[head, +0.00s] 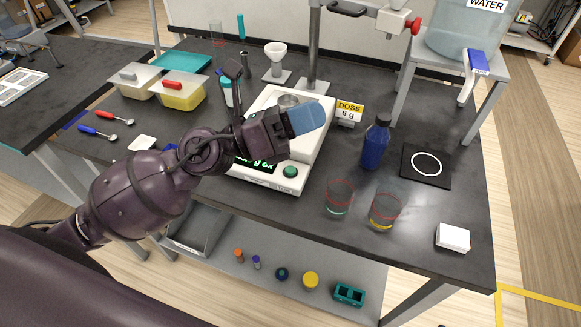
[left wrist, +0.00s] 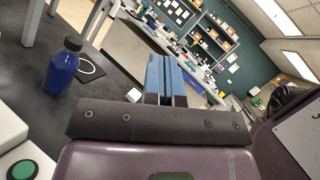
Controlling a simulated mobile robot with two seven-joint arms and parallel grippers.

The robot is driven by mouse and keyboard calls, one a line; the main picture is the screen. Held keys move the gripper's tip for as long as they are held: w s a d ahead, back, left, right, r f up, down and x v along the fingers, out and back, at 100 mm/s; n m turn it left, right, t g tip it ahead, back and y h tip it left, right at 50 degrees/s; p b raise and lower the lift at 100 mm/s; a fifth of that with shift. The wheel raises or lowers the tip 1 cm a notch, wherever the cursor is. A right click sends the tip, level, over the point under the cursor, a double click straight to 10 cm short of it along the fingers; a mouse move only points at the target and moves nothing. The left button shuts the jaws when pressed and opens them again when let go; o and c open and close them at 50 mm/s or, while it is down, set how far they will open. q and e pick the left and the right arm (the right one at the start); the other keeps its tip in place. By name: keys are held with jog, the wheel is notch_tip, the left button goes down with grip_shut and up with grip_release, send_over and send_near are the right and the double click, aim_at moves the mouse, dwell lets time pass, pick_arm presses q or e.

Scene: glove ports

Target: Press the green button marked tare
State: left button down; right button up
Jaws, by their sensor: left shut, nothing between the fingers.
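The green button (head: 290,171) is round and sits at the front right of the white scale (head: 318,149). It also shows at the lower left of the left wrist view (left wrist: 23,170). I cannot read a tare mark on it. My left gripper (head: 307,119) has blue fingers, shut with nothing between them. It hangs over the scale, apart from the button, up and to the right of it in the head view. My wrist hides part of the scale's green-lit display (head: 256,163). My right gripper is not in view.
A blue bottle (head: 376,145), two glass beakers (head: 339,198) (head: 385,210) and a dose sign reading 6 g (head: 349,109) stand right of the scale. A black pad with a white ring (head: 413,178) and a white box (head: 453,237) lie farther right.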

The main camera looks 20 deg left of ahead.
pick_arm(q)
jog(key=w+a+f+m+g+y, duration=0.4)
jog(key=f+m+y, duration=0.3)
jog(key=m+y, duration=0.4)
jog(key=w+m+g, duration=0.1)
jog(key=m, duration=0.2)
jog(key=shift+a, duration=0.35)
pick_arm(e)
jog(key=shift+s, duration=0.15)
pick_arm(q)
jog(key=shift+f, duration=0.15)
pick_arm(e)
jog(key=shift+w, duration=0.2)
pick_arm(q)
jog(key=b, duration=0.4)
send_over(290, 171)
notch_tip(290, 171, down, 8)
jog(key=shift+r, duration=0.15)
jog(key=shift+f, duration=0.45)
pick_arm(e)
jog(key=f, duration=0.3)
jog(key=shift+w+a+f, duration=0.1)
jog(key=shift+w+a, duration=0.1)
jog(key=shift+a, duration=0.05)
